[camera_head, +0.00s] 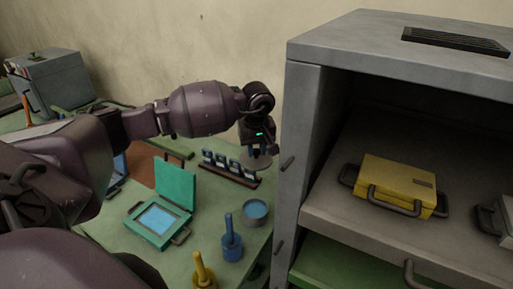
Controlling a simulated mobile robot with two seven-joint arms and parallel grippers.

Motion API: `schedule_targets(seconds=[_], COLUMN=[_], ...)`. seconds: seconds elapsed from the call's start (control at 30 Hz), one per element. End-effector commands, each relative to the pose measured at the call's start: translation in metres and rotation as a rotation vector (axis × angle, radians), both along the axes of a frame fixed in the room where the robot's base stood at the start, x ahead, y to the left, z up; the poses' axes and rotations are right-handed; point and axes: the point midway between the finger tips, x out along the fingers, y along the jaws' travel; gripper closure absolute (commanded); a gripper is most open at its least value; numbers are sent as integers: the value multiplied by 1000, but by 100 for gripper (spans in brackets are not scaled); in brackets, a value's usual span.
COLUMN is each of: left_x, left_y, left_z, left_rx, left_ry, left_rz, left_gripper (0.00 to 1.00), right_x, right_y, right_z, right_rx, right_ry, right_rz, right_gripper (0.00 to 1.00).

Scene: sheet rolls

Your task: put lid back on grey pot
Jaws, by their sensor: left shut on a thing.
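The grey pot (256,221) stands open near the right edge of the green table, with blue contents showing inside. My left gripper (258,150) is shut on the round grey lid (258,163) and holds it above and behind the pot, apart from it. The lid looks roughly level. Its grip point is partly hidden by the dark fingers. My right gripper is not in view.
A dark rack (228,175) with several small upright pieces stands just left of the lid. An open teal case (148,235), a blue handled tool (230,245) and a yellow one (202,274) are nearby. A grey cabinet (302,160) with a yellow case (398,180) borders the right.

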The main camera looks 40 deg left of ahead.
Motion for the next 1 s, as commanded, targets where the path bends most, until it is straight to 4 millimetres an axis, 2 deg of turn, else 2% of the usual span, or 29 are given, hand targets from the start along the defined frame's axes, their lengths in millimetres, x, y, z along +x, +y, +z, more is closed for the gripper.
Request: schedule_targets(seconds=[0.03,0.3,0.4,0.53,1.0], left_x=[-3,-3,-2,-2,-2], left_y=[-1,-2,-1,-1,-1], left_z=[-23,-97,-118,-134,-155], left_rx=[-2,-4,-4,-3,-3], left_ry=[13,12,9,8,8], left_rz=[1,1,1,0,0], left_gripper=[97,97,97,97,97], right_x=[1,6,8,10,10], right_y=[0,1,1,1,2], right_z=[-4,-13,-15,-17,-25], right_rx=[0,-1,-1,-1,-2], right_ry=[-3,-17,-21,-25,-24], right_rz=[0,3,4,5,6], right_gripper=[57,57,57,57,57])
